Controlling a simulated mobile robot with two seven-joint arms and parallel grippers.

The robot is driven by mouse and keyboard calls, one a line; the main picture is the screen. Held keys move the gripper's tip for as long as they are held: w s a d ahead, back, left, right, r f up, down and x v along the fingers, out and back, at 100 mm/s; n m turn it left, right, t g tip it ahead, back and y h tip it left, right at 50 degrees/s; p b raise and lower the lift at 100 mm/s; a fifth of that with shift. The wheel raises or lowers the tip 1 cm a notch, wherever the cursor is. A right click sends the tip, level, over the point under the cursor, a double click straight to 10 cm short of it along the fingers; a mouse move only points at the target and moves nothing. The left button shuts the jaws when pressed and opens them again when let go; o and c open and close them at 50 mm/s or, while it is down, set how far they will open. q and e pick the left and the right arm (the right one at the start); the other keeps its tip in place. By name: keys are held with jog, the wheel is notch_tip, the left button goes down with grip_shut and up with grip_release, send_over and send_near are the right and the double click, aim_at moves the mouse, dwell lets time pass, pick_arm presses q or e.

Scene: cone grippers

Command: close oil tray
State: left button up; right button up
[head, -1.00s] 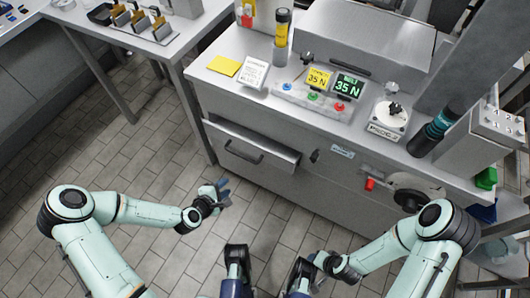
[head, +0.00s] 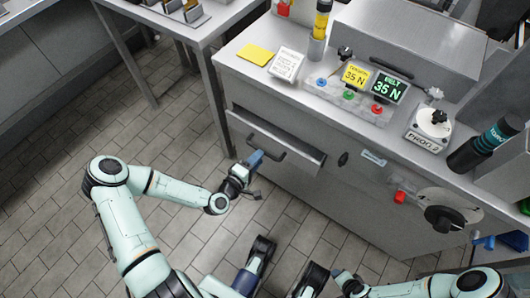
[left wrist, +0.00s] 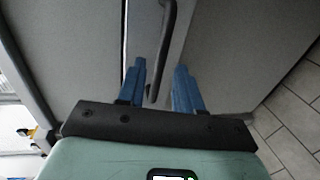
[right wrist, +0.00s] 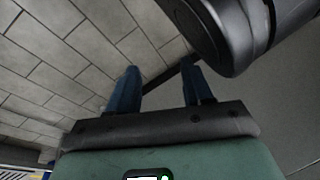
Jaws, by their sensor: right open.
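The oil tray (head: 296,150) is a grey drawer in the machine's front, and it stands out a little from the panel. Its dark bar handle (head: 268,141) runs along its face. My left gripper (head: 253,164) is at the left part of the handle. In the left wrist view, the handle (left wrist: 167,45) reaches down between the spread blue fingers, and the gripper is open. Whether a finger touches it I cannot tell. My right gripper (right wrist: 160,88) is open and empty near the floor. It lies low in the head view, partly hidden by its arm.
The machine top holds a yellow note (head: 255,54), a button panel (head: 347,98) and a yellow-black bottle (head: 320,22). A red knob (head: 401,197) and a round dial (head: 447,211) jut from the front at right. Tiled floor (head: 60,190) is free at left.

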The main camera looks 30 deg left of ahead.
pick_arm(q)
jog(key=shift+b+x, duration=0.55)
jog(key=shift+x, duration=1.8)
pick_arm(e)
jog(key=shift+s+d+f+g, duration=0.15)
jog(key=shift+s+f+g, duration=0.1)
jog(key=shift+s+f, duration=0.45)
jog(key=shift+s+d+f+g, duration=0.1)
jog(key=shift+s+f+g, duration=0.15)
jog(key=shift+s+f, duration=0.4)
jog(key=shift+r, duration=0.1)
